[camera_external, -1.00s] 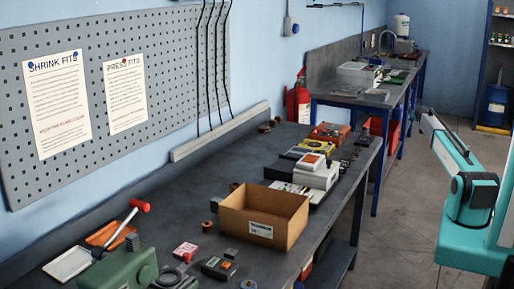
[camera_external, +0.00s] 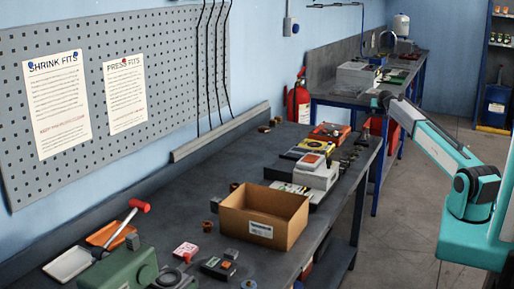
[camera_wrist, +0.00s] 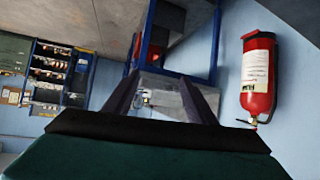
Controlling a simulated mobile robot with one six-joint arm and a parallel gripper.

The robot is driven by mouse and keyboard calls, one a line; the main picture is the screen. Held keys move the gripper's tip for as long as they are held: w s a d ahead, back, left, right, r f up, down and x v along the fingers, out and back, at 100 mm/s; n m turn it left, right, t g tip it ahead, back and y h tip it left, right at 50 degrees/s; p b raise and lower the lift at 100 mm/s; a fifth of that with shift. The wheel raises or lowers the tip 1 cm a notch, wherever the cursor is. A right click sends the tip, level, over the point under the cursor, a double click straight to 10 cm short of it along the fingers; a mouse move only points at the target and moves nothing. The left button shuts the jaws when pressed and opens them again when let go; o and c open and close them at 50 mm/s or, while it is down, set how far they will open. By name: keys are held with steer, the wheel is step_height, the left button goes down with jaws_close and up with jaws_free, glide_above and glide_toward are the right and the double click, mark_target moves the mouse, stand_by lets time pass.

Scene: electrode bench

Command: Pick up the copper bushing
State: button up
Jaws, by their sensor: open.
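Several small copper-brown ring-like pieces lie on the long dark bench (camera_external: 165,215). One (camera_external: 207,226) is left of the cardboard box, one (camera_external: 234,187) is behind it, and others (camera_external: 278,121) are near the far wall edge. I cannot tell which is the copper bushing. My arm reaches in from the right, its dark wrist end (camera_external: 384,99) raised beyond the bench's right edge, well apart from these pieces. In the wrist view my gripper (camera_wrist: 159,83) has its two dark fingers spread with nothing between them. No bushing shows there.
The open cardboard box (camera_external: 262,231) stands mid-bench near the right edge. A white device (camera_external: 318,175) and a yellow-black meter (camera_external: 308,148) are behind it. A green machine (camera_external: 120,268) is in front. A fire extinguisher (camera_wrist: 257,75) appears upside down in the wrist view.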

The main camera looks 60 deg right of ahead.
mark_target(235, 188)
steer(key=w+a+n+y, duration=0.1)
steer(key=w+a, duration=0.5)
steer(key=w+a+n+t+y+p, duration=0.1)
steer(key=w+a+n, duration=0.1)
steer(key=w+a, duration=0.4)
steer(key=w+a+n+t+y+p, duration=0.1)
steer(key=w+a, duration=0.5)
steer(key=a, duration=0.1)
steer(key=shift+w+a+r+n, duration=0.1)
steer(key=shift+w+r+n, duration=0.2)
steer(key=shift+w, duration=0.1)
steer(key=w+a+r+n+y+p, duration=0.1)
steer(key=w+a+n+y, duration=0.3)
steer(key=a, duration=1.2)
steer(key=w+a+n+t+y+p, duration=0.1)
steer(key=w+a+n, duration=0.4)
steer(key=a, duration=1.2)
steer(key=w+a+r+n+y+p, duration=0.15)
steer(key=w+a, duration=0.55)
steer(key=a, duration=0.9)
steer(key=s+a+r+n+g+y+p, duration=0.1)
steer(key=s+a+n, duration=0.1)
steer(key=a, duration=1)
steer(key=s+a+n+y+p, duration=0.1)
steer(key=s+a+n+y, duration=0.1)
steer(key=a, duration=1.1)
steer(key=shift+r+n+g, duration=0.35)
steer(key=shift+r+g, duration=0.05)
steer(key=shift+a+f+y, duration=0.1)
steer(key=shift+y, duration=0.15)
